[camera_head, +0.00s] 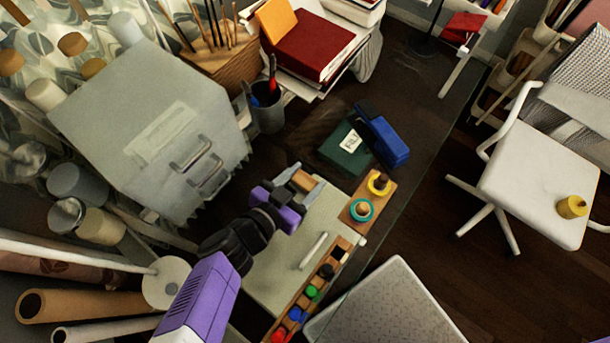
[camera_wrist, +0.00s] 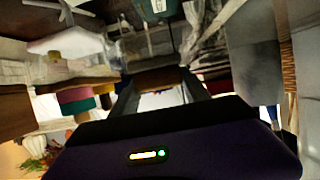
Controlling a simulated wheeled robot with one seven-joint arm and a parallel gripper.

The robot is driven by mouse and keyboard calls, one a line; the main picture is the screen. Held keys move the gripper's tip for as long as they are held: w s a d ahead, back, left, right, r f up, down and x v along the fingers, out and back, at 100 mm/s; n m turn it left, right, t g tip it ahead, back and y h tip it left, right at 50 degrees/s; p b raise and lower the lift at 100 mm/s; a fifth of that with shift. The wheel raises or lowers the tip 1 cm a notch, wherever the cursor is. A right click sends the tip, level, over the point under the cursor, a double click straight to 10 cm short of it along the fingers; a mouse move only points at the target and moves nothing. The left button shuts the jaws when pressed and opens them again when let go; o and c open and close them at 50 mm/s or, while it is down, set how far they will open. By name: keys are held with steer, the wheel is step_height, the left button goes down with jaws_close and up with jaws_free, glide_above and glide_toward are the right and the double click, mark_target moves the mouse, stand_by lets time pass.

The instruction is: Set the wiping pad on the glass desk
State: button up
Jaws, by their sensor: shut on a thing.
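My gripper (camera_head: 303,188) is shut on a small brown block, which I take for the wiping pad (camera_head: 303,179). The block also shows between the two dark fingers in the wrist view (camera_wrist: 160,77), where its lower part is hard to make out. In the head view my gripper and the block are over the far end of a pale green-grey board. I cannot tell how high above it they are. The glass desk (camera_head: 423,140) is dark, with a bare strip along its right edge.
The pale board (camera_head: 275,268) bears a white stick and a wooden strip of coloured pots. A dark green box (camera_head: 345,150) and a blue stapler-like thing (camera_head: 383,137) are just beyond. A pen cup (camera_head: 267,112) and a grey cabinet (camera_head: 150,125) stand left.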

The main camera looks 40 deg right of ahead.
steer(key=o, duration=1.6)
steer(key=b+v, duration=0.1)
steer(key=v, duration=1.1)
steer(key=shift+r, duration=0.1)
